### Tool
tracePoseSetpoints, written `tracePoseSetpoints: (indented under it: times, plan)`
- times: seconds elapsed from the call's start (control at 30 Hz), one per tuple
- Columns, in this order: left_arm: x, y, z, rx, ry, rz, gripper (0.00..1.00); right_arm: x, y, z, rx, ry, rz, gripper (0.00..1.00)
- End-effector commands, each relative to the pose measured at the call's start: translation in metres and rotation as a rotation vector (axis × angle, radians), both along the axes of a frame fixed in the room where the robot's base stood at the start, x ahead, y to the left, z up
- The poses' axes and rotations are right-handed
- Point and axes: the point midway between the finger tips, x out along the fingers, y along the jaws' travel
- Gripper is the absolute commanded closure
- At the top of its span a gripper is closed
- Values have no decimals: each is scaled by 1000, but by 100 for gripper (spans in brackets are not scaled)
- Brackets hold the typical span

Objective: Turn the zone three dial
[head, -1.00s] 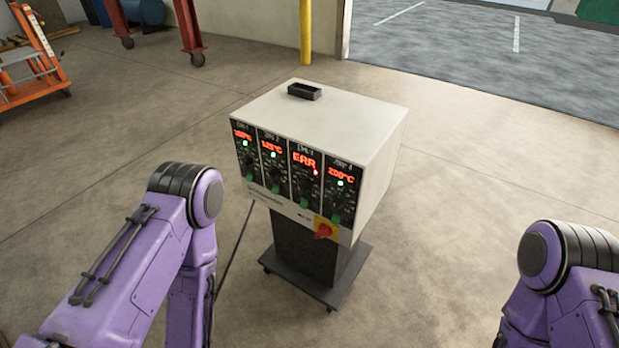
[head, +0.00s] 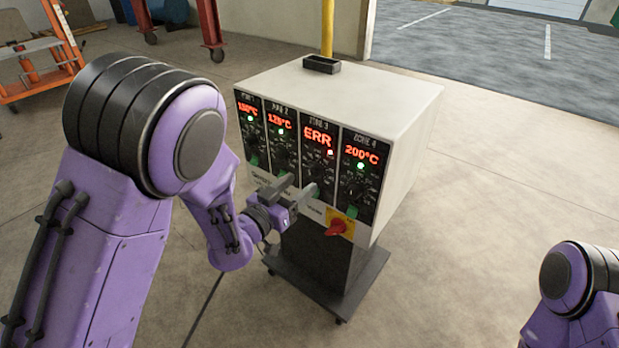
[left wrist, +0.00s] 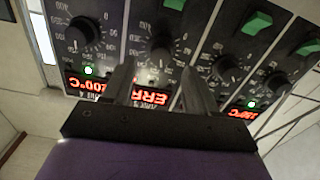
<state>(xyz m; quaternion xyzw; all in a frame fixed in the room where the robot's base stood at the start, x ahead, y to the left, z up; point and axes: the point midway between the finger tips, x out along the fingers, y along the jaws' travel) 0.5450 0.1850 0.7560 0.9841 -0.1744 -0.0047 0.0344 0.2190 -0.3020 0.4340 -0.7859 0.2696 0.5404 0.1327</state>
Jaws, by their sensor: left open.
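The zone three panel in the head view shows a red ERR display (head: 318,137) and a red light. Its black dial (head: 312,171) sits below, close above my left gripper's fingertips. My left gripper (head: 297,188) is open and empty, in front of the lower part of the panels. In the left wrist view the picture is upside down; the zone three dial (left wrist: 160,47) lies just beyond and between the two open fingertips (left wrist: 156,67). I cannot tell whether a finger touches the panel. My right gripper is out of view; only part of that arm shows.
The controller box (head: 400,105) stands on a dark wheeled pedestal (head: 325,262). The zone four dial (left wrist: 85,33) is beside zone three. A red rotary switch (head: 338,227) on a yellow plate sits below the panels.

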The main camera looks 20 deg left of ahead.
Motion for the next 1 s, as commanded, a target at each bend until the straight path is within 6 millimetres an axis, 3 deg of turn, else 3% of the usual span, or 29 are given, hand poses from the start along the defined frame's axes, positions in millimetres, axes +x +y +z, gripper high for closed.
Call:
tracePoseSetpoints:
  times: [0.1, 0.23, 0.57, 0.73, 0.77, 1.0]
  plan:
    - [24, -9, 1, -1, 0, 0, 42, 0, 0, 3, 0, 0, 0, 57]
    - [40, -14, -1, 0, 1, 2, 42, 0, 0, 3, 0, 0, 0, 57]
    - [47, -16, -1, -1, 3, 3, 42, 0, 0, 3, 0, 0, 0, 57]
    - [47, -16, -1, -1, 3, 3, 94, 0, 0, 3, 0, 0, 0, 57]
    - [47, -16, -1, -1, 3, 3, 99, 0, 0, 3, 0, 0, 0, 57]
    - [47, -16, -1, -14, 8, 3, 98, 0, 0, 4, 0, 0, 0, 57]
